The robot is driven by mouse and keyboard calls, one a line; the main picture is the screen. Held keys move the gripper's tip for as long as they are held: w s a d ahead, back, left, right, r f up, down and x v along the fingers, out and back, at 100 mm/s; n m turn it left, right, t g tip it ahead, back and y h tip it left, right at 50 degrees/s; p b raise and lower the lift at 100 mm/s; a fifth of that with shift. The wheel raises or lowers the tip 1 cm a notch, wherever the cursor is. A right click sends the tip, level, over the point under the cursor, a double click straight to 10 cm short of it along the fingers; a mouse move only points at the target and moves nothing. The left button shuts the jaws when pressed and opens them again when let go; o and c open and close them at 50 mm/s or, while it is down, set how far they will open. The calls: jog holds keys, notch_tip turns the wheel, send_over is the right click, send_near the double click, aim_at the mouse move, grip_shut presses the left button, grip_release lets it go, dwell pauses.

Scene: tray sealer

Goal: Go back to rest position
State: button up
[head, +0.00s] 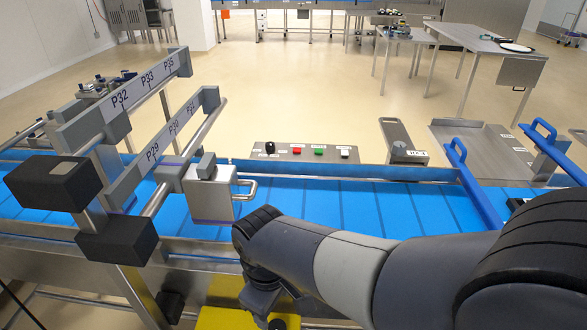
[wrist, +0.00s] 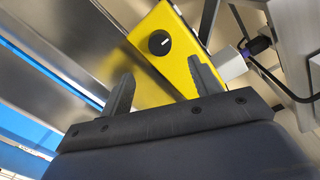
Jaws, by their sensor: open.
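My gripper (wrist: 160,88) shows in the wrist view with its two grey fingers apart and nothing between them. Beyond the fingers is a yellow box (wrist: 150,42) with a black rotary knob (wrist: 159,42). I cannot tell the distance between the fingertips and the box. The yellow box (head: 222,318) shows partly at the bottom edge there, below the conveyor.
A blue conveyor belt (head: 330,205) runs across under a guide frame with labelled bars (head: 150,85) at left. A panel with coloured buttons (head: 305,152) stands behind it. Blue handles (head: 470,182) rise at right. Steel tables (head: 475,38) stand far back; the floor between is clear.

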aim_at(278, 328)
jog(key=f, duration=0.5)
jog(key=f+b, duration=0.1)
jog(key=f, duration=0.5)
jog(key=shift+w+d, duration=0.2)
jog(key=shift+a+r+m, duration=0.1)
jog(key=shift+r+m, duration=0.05)
jog(key=shift+m, duration=0.75)
jog(key=m, duration=0.7)
jog(key=shift+p, duration=0.35)
jog(key=m, duration=0.5)
jog(key=shift+w+r+g+p, duration=0.1)
jog(key=shift+g+p, duration=0.2)
jog(key=shift+p, duration=0.05)
jog(key=m, duration=0.4)
jog(key=shift+p, duration=0.35)
jog(key=shift+w+a+r+m, duration=0.1)
jog(key=shift+r+m, duration=0.1)
jog(key=shift+m, duration=0.1)
jog(key=shift+r, duration=0.95)
